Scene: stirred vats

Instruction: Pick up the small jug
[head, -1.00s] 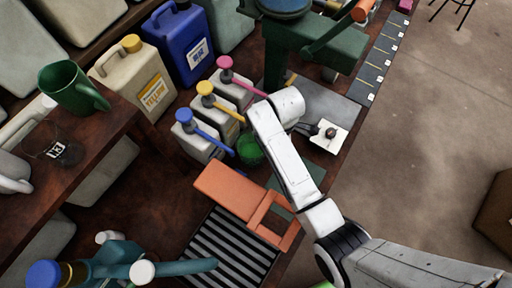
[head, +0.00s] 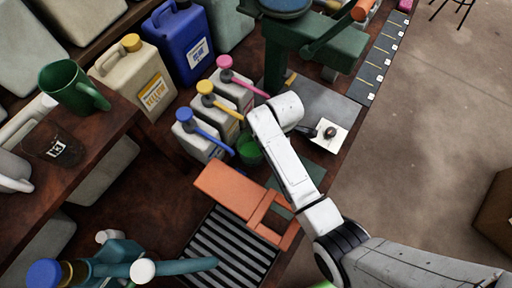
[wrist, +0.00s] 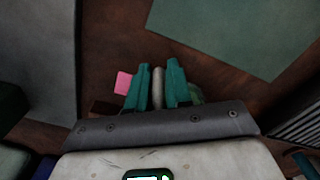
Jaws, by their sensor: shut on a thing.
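A small green vessel (head: 249,151), which I take for the small jug, shows partly in the head view beside my white arm link, below the dispenser taps. The link covers its right side. In the wrist view my gripper's teal fingers (wrist: 158,90) are closed on a thin pale upright piece (wrist: 158,88), apparently the jug's handle. A bit of green (wrist: 196,94) shows behind the right finger. The jug's body is mostly hidden there. My fingers are hidden behind the arm in the head view. I cannot tell whether the jug touches the surface.
Dispensers with blue (head: 203,131), yellow (head: 217,105) and pink (head: 236,82) taps stand close by. An orange stand (head: 232,190) and a striped grate (head: 225,250) lie below. A larger green jug (head: 70,88) and a dark beaker (head: 55,147) stand on the left shelf.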

